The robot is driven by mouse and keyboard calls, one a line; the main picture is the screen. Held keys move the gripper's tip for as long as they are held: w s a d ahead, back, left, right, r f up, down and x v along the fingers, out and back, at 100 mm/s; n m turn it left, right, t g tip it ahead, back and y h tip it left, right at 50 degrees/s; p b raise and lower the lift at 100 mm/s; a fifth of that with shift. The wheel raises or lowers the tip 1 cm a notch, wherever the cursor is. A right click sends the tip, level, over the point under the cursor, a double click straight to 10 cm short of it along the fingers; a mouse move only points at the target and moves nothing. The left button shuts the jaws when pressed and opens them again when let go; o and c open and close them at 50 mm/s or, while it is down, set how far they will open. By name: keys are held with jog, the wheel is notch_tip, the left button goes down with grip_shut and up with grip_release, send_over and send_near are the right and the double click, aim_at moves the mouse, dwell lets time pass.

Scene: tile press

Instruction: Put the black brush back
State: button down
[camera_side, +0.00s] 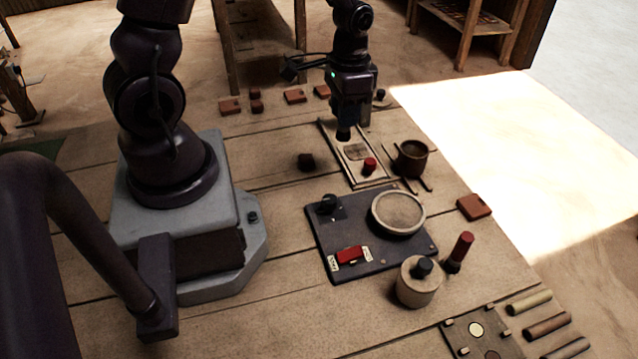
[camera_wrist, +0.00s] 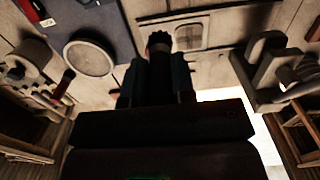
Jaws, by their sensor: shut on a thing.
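My gripper (camera_side: 345,132) is above the wooden tray (camera_side: 335,140) and is shut on a small dark thing, apparently the black brush. In the wrist view the dark thing (camera_wrist: 158,42) shows between the fingers, with a knobby end. Its full shape is hidden by the fingers. A brown cup (camera_side: 411,160) stands to the right of the tray, with thin dark sticks lying beside it. A red-handled upright tool (camera_side: 462,248) stands at the right, apart from the gripper.
A dark board (camera_side: 320,235) carries a round pale dish (camera_side: 398,212), a black knob (camera_side: 328,203) and a red switch (camera_side: 350,255). A pale jar (camera_side: 415,290) stands in front. A small dark block (camera_side: 306,161) lies left of the tray. Brick-coloured tiles (camera_side: 295,96) line the back.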

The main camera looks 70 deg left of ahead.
jog(key=s+d+f, duration=0.2)
jog(key=s+d, duration=0.1)
jog(key=s, duration=0.4)
jog(key=shift+w+a+f, duration=0.1)
jog(key=shift+a+f, duration=0.05)
jog(key=shift+f, duration=1.85)
jog(key=shift+w+a+f, duration=0.1)
jog(key=shift+a+f, duration=0.05)
jog(key=shift+f, duration=1.85)
jog(key=c, duration=1)
grip_release()
jog(key=shift+f, duration=0.1)
jog(key=shift+o, duration=0.2)
jog(key=s+d+r+t, duration=0.1)
jog(key=d+r+t, duration=0.2)
jog(key=r, duration=1.2)
jog(key=s+d+r+t, duration=0.2)
jog(key=d+r+t, duration=0.1)
jog(key=r, duration=1.3)
jog(key=shift+s+d+r, duration=0.15)
jog(key=shift+s+d, duration=0.15)
jog(key=shift+d, duration=0.25)
